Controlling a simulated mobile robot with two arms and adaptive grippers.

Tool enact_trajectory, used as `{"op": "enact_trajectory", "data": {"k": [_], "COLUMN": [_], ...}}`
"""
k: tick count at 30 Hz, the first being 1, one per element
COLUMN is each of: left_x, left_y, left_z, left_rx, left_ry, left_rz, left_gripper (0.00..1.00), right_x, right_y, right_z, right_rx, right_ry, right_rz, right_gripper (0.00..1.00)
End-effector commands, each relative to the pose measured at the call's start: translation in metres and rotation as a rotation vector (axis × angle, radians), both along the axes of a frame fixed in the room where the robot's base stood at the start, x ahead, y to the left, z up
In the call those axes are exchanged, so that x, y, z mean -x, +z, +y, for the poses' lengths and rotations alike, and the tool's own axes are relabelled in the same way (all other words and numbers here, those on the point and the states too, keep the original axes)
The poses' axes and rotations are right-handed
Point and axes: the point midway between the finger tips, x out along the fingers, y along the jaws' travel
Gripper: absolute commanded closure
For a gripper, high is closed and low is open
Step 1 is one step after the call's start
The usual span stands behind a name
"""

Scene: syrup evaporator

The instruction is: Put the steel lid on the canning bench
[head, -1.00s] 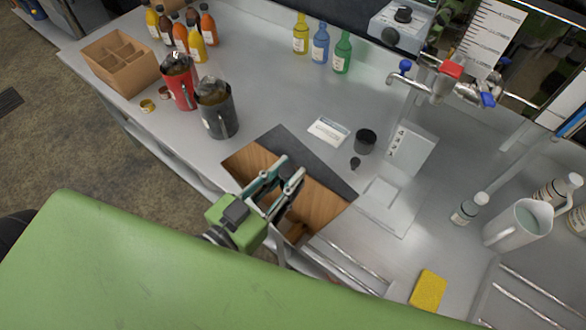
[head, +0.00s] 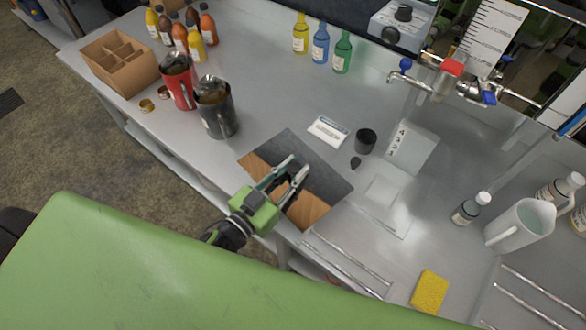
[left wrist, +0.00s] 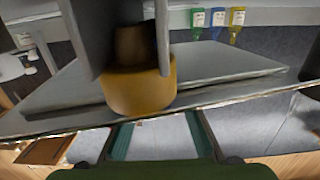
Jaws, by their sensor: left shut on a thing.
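The steel lid (head: 326,180) is a flat, rectangular, mirror-like plate, dark grey with a brown patch that looks like a reflection. My left gripper (head: 294,172) is above the lid's middle, shut on its handle, which is mostly hidden by the fingers in the head view. In the left wrist view a brown and yellow knob-like part (left wrist: 140,85) shows close up between grey finger surfaces. The lid appears over the front part of the canning bench (head: 270,95); I cannot tell whether it touches the top. My right gripper is not in view.
A yellow sponge (head: 429,291) and metal rails (head: 345,260) are to the right.

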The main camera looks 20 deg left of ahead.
Motion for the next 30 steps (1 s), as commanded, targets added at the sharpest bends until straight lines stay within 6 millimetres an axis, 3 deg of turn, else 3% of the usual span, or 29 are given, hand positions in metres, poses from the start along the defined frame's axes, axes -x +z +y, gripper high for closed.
{"op": "enact_trajectory", "data": {"k": [12,13,14,24,28,30], "left_x": [0.0,0.0,0.0,0.0,0.0,0.008], "left_y": [-0.009,-0.009,-0.009,-0.008,0.003,-0.001], "left_z": [0.0,0.0,0.0,0.0,0.0,0.003], "left_rx": [0.001,0.0,0.0,0.0,-0.001,0.0], "left_ry": [0.0,0.001,0.001,0.0,0.0,0.001], "left_rz": [-0.002,0.001,0.001,0.001,-0.001,0.004], "left_gripper": [1.0,0.7,0.63,0.61,0.61,0.61], "right_x": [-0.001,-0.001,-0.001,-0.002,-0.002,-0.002], "right_y": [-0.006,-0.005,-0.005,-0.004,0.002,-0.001], "right_z": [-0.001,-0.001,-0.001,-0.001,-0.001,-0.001], "right_rx": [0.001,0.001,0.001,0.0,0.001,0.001], "right_ry": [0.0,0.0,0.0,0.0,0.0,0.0], "right_rz": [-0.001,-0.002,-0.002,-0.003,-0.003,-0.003], "right_gripper": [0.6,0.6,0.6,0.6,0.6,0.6]}}
